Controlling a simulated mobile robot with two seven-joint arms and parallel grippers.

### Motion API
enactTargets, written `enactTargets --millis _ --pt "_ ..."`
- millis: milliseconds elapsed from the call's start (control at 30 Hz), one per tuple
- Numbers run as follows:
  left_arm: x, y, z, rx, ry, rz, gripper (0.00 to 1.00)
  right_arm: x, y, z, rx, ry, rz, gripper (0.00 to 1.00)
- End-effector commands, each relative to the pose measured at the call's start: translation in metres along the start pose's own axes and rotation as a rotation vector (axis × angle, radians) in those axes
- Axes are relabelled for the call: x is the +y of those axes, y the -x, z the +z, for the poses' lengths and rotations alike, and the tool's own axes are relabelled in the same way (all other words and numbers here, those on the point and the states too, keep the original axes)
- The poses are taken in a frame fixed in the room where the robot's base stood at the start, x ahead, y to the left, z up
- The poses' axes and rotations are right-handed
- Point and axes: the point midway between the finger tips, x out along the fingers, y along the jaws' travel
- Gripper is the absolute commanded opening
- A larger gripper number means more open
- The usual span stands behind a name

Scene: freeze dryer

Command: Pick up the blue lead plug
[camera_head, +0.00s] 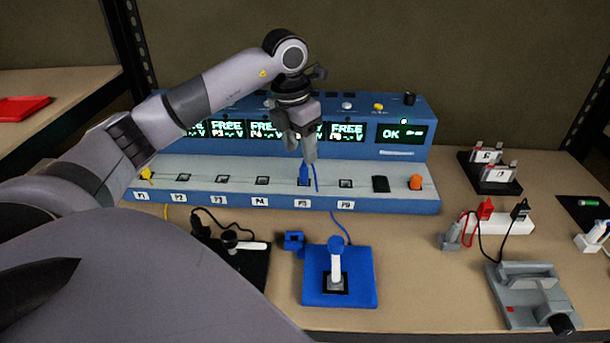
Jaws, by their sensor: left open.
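The blue lead plug (304,175) stands upright at the port labelled P5 on the light ledge of the blue console (380,205). A thin blue lead shows just right of it. My left gripper (303,152) points down right above the plug, with its fingertips close to the plug's top. The gripper is open; its fingers are seen nearly edge-on, and I cannot tell whether they are around the plug or just above it. My right gripper is not in view.
A yellow plug (146,173) sits at port P1. An orange knob (416,182) is at the ledge's right end. In front stand a blue base with a white-handled tool (365,290), a black base (255,272) and a grey device (530,300). Red and black leads lie right.

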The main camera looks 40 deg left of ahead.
Motion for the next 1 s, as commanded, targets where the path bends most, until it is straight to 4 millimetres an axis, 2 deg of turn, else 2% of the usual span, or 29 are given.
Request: enactTargets --millis 500,767,800,933,967,1000 --pt "-0.001 -0.065 -0.002 0.002 -0.001 0.001 0.50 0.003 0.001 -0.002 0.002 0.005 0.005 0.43" --pt "-0.001 -0.069 -0.002 0.000 -0.001 0.002 0.50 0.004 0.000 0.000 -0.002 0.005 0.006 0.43" --pt "-0.001 -0.069 -0.002 0.000 -0.001 0.002 0.47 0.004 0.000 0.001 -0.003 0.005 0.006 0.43" --pt "-0.001 -0.069 -0.002 0.000 -0.001 0.001 0.05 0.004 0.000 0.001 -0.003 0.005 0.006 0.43" --pt "-0.001 -0.069 -0.001 0.000 -0.001 0.001 0.00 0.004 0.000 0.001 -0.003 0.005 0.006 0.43" --pt "-0.001 -0.069 -0.001 0.000 -0.001 0.001 0.00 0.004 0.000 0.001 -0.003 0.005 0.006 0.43"
